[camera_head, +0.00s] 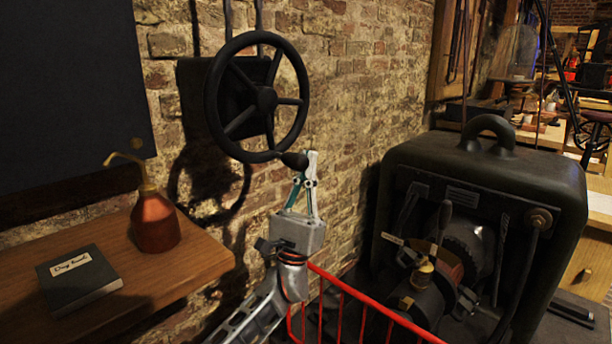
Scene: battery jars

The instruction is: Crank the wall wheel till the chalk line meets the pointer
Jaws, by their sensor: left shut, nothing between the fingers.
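The wall wheel (266,98) is a black spoked handwheel on a dark box mounted on the brick wall. Its dark crank knob (293,160) sticks out at the lower right of the rim. My left gripper (312,155) comes up from below, with its fingertips right beside the knob on the picture's right side. Its fingers are shut with nothing between them. I cannot tell whether they touch the knob. I cannot make out a chalk line or a pointer. My right gripper is not in view.
A wooden shelf (195,262) at the left holds a copper oil can (155,222) and a dark labelled book (78,280). A red railing (372,305) stands low in front. A large dark machine housing (490,165) fills the right.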

